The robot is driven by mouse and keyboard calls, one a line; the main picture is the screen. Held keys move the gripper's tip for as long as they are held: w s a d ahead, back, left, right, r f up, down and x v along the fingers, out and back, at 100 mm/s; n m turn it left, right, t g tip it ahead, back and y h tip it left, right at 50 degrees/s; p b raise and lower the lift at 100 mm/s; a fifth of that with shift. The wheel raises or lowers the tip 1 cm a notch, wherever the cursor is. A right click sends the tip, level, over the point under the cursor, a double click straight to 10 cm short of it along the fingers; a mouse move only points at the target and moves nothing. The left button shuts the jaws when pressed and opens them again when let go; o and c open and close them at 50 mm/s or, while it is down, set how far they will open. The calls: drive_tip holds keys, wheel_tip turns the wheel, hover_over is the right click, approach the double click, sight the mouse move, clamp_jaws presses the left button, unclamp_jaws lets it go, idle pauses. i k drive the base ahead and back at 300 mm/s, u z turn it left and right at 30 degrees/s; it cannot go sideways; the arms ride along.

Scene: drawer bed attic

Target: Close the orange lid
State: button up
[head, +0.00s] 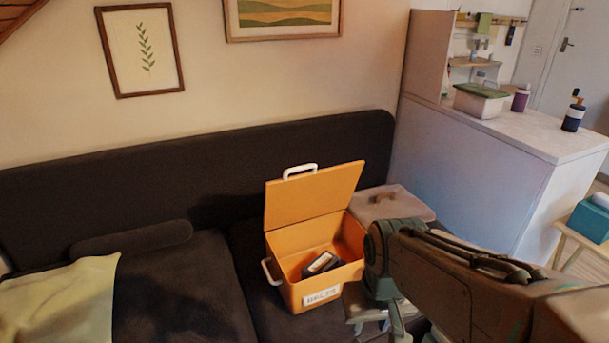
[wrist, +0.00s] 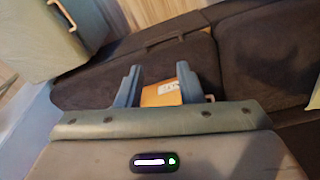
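The orange box (head: 320,290) stands on the dark sofa with a white label on its front and a white handle on its left side. Its orange lid (head: 313,197) is open, raised and tilted back, with a white handle (head: 300,170) on its top edge. A dark item with a pale label (head: 321,264) lies inside. My gripper (wrist: 158,70) is open and empty in the wrist view, with part of the orange box (wrist: 161,94) visible between its fingers. In the head view, my gripper is low, just right of the box, and its fingertips are partly hidden.
A beige lidded container (head: 392,203) stands behind and right of the box. The dark sofa backrest (head: 200,170) rises behind the lid. A yellow-green pillow (head: 62,305) lies at far left. A white counter (head: 490,170) stands at the right.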

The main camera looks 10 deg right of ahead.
sight(291, 200)
drive_tip(key=k, duration=0.6)
drive_tip(key=z, duration=0.3)
drive_tip(key=i, duration=1.4)
drive_tip(key=u, duration=0.85)
